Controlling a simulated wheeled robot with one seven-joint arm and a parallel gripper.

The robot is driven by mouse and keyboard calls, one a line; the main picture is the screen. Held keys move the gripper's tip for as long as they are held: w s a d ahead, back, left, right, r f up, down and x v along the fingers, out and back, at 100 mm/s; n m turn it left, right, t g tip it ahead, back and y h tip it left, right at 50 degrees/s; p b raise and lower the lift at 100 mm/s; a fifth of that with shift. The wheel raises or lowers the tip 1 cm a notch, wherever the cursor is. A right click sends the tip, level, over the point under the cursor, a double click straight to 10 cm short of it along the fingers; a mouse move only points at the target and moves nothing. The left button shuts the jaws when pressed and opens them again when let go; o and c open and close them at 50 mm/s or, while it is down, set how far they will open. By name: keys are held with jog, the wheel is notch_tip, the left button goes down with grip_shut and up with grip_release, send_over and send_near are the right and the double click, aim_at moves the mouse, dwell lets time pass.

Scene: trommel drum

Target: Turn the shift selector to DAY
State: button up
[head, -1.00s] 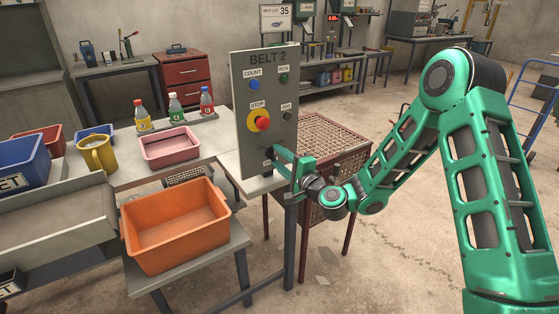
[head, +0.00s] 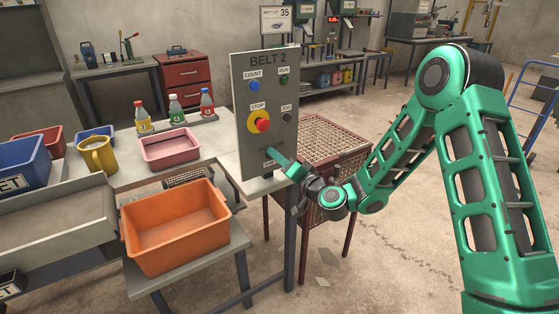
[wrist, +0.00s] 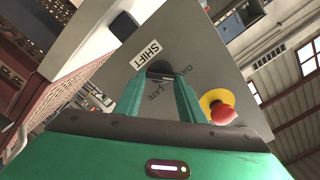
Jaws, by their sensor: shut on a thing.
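The grey BELT 2 control panel (head: 265,75) stands upright at the table's end. My gripper (head: 274,156) is at its lower part, and hides the selector in the head view. In the wrist view, the green fingers of my gripper (wrist: 161,80) are shut on the dark shift selector (wrist: 160,68). The white SHIFT label (wrist: 146,53) is just beyond it. The words DAY and LATE are printed beside the knob, partly hidden by the fingers. I cannot tell which word the selector points at.
On the panel, the red STOP button (head: 263,125) on its yellow base is above my gripper; it is close beside the right finger in the wrist view. An orange bin (head: 177,260) stands at lower left, and a reddish mesh cage (head: 330,135) is behind my gripper.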

jog(key=shift+f+n, duration=0.15)
jog(key=shift+n, duration=0.35)
jog(key=o, duration=1)
jog(key=shift+o, duration=0.2)
jog(key=v, duration=1)
jog(key=shift+d, duration=0.25)
jog(key=shift+s, duration=0.2)
